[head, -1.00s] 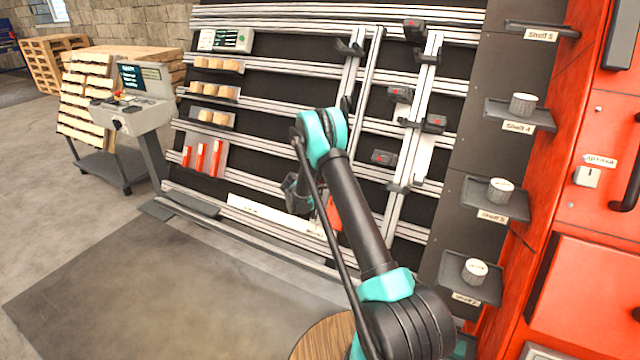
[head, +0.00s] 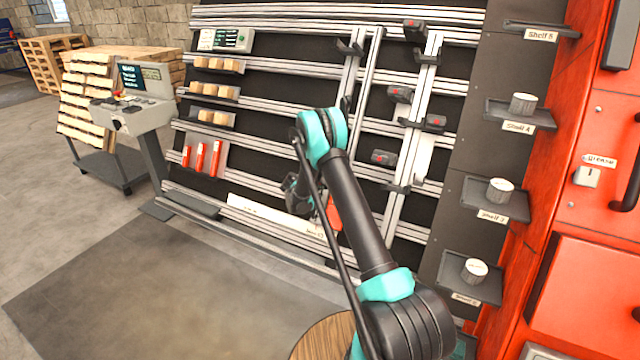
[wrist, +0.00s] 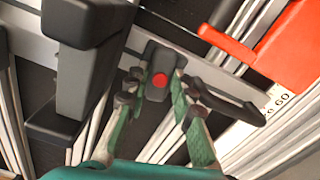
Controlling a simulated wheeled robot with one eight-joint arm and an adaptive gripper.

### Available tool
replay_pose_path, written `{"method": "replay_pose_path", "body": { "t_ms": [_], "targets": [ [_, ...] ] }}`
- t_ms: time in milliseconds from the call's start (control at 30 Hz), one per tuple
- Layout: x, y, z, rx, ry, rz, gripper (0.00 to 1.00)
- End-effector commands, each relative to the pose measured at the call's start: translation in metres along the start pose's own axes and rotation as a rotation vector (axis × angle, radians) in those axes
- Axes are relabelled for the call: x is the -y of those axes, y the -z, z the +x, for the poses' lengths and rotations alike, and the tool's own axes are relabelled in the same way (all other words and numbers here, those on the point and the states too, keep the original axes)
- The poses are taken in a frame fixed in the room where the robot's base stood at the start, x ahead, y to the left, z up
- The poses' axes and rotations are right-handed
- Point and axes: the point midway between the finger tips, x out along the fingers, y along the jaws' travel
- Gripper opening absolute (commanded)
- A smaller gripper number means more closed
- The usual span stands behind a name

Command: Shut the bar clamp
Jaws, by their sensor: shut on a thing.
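In the wrist view, my gripper (wrist: 156,95) has its two green fingers closed on the bar clamp's dark sliding head (wrist: 158,53), which carries a red button (wrist: 159,80). A dark arm of the clamp (wrist: 228,102) reaches right from behind the right finger. A pale grey bar (wrist: 28,47) runs behind the head. A large dark block (wrist: 83,75) stands close on the left, apart from the fingers. In the head view, my gripper (head: 298,192) is low at the rack, partly hidden by my arm, and the held head cannot be made out there.
An orange-red part (wrist: 285,50) and a white scale strip (wrist: 240,135) lie right of the fingers. Other dark clamp heads with red buttons (head: 382,157) sit on the rack. Shelves with cups (head: 500,190) and a red cabinet (head: 590,270) stand right.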

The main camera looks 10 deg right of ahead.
Motion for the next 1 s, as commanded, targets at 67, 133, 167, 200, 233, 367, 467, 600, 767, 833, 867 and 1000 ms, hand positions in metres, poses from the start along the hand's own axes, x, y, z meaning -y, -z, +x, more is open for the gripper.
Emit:
{"method": "replay_pose_path", "body": {
  "t_ms": [67,133,167,200,233,367,467,600,767,833,867,1000],
  "targets": [
    [0.0001,0.0004,-0.0003,-0.001,0.0,0.023,0.0],
    [0.0001,0.0004,-0.0003,-0.001,0.0,0.028,0.0],
    [0.0001,0.0004,-0.0003,-0.001,0.0,0.028,0.0],
    [0.0001,0.0004,-0.0003,-0.001,0.0,0.027,0.0],
    [0.0001,0.0004,-0.0004,-0.001,0.0,0.027,0.0],
    [0.0001,0.0004,-0.0004,-0.001,0.0,0.053,0.0],
    [0.0001,0.0004,-0.0004,-0.001,0.0,0.145,0.0],
    [0.0001,0.0004,-0.0004,-0.001,0.0,0.259,0.0],
    [0.0001,0.0004,-0.0003,-0.001,0.0,0.289,0.0],
    [0.0001,0.0004,-0.0003,-0.001,0.001,0.288,0.0],
    [0.0002,0.0004,-0.0003,-0.001,0.001,0.288,0.0],
    [0.0001,0.0003,-0.0003,0.0,0.0,0.287,0.4]
  ]
}}
